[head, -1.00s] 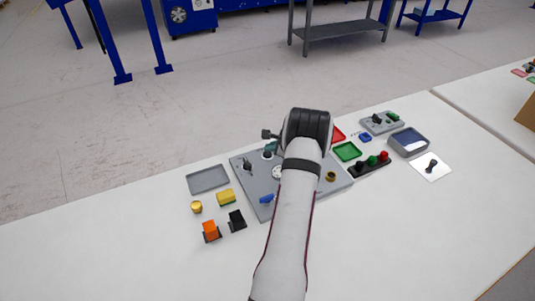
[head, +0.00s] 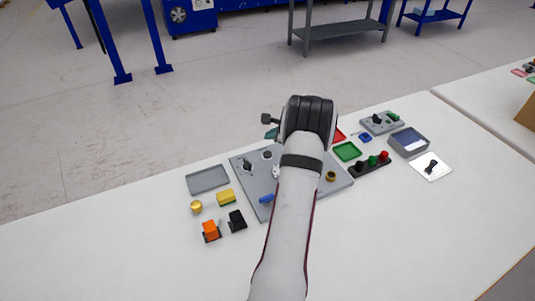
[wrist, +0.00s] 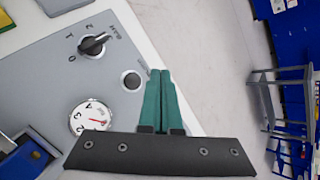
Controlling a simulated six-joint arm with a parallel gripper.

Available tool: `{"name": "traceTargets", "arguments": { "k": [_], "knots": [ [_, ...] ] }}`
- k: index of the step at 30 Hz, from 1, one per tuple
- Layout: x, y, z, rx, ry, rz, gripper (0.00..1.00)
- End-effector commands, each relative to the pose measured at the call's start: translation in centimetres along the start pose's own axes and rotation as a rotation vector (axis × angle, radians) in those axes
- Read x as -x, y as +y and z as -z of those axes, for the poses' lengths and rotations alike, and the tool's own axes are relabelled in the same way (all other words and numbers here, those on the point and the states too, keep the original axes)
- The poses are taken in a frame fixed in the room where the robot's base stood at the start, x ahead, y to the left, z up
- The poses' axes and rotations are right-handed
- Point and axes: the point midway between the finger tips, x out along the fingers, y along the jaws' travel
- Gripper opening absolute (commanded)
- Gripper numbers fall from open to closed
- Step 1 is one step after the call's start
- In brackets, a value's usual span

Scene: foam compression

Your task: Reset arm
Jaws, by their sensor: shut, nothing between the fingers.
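My gripper shows in the wrist view with its two teal fingers (wrist: 160,75) pressed together and nothing between them. It hangs above the grey panel (wrist: 35,65), with its fingertips over the panel's edge near a round hole (wrist: 131,80). A black rotary knob (wrist: 93,44) and a white dial gauge (wrist: 90,117) sit on the panel beside the fingers. In the head view my arm covers the middle of the panel (head: 245,185), and only a bit of the teal gripper (head: 271,133) shows beside the wrist.
On the white table, a grey tray (head: 208,180), yellow sponge-like block (head: 226,197), brass cylinder (head: 196,207), orange piece (head: 210,229) and black piece (head: 237,219) lie left. A green tray (head: 347,151) and button strip (head: 371,164) lie right. The front table is clear.

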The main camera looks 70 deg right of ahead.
Motion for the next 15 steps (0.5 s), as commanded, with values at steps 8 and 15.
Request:
{"name": "traceTargets", "arguments": {
  "k": [8, 15],
  "knots": [
    [0.0, 0.0, 0.0, 0.000, 0.000, 0.000, 0.00],
    [0.6, 2.9, -9.0, 0.187, -0.083, -0.105, 0.00]
  ]
}}
